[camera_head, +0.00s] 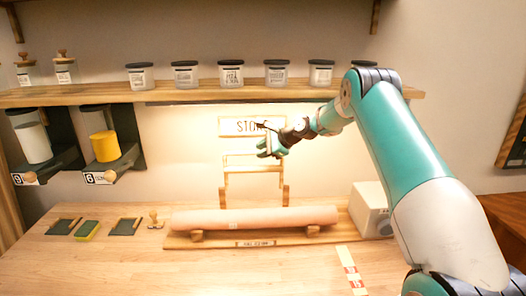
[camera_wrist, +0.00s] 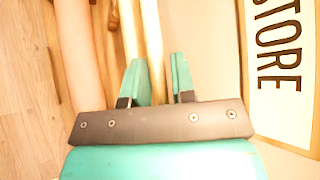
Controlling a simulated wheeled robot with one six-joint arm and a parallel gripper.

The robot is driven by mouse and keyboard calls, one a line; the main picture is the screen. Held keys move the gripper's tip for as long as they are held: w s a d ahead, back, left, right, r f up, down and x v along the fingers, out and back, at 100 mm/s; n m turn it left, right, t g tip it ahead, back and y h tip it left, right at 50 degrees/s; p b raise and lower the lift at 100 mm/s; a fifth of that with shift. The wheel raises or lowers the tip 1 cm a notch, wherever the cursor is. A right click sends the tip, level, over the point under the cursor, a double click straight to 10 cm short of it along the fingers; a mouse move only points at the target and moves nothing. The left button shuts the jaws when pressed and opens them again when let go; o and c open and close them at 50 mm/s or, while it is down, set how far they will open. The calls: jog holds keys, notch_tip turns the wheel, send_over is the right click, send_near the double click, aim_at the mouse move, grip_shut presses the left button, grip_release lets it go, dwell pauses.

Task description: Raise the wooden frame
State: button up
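The wooden frame (camera_head: 252,169) stands upright against the back wall behind the long pink roll, below the STORE sign. My gripper (camera_head: 266,148) is at the frame's upper part, just under the sign. In the wrist view, the two teal fingers of my gripper (camera_wrist: 157,65) are apart. A pale bar of the wooden frame (camera_wrist: 153,35) runs up between them, and a second bar lies to its left. I cannot tell whether either finger touches the bar.
The STORE sign (camera_head: 252,127) is close above my gripper; it also shows in the wrist view (camera_wrist: 280,60). A shelf (camera_head: 200,94) with several jars overhangs. The pink roll (camera_head: 255,218) lies in front, and a white box (camera_head: 370,208) stands to the right.

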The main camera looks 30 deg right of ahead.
jog(key=o, duration=0.3)
jog(key=shift+w+d+r, duration=0.1)
jog(key=shift+w+d, duration=0.2)
jog(key=shift+w, duration=0.05)
jog(key=shift+s, duration=0.1)
jog(key=shift+a, duration=0.1)
jog(key=shift+s, duration=0.1)
jog(key=shift+s+d+r+b, duration=0.15)
jog(key=shift+s+d+b, duration=0.1)
jog(key=shift+b, duration=0.1)
jog(key=s+d+b, duration=0.2)
jog(key=s, duration=0.2)
jog(key=s+d+r+b, duration=0.1)
jog(key=s+d+b, duration=0.1)
jog(key=s+d, duration=0.1)
jog(key=s+d+r+b, duration=0.1)
jog(key=s+d+b, duration=0.2)
jog(key=s, duration=0.2)
jog(key=shift+s+d+r, duration=0.2)
jog(key=shift+s+r, duration=0.05)
jog(key=shift+s, duration=0.15)
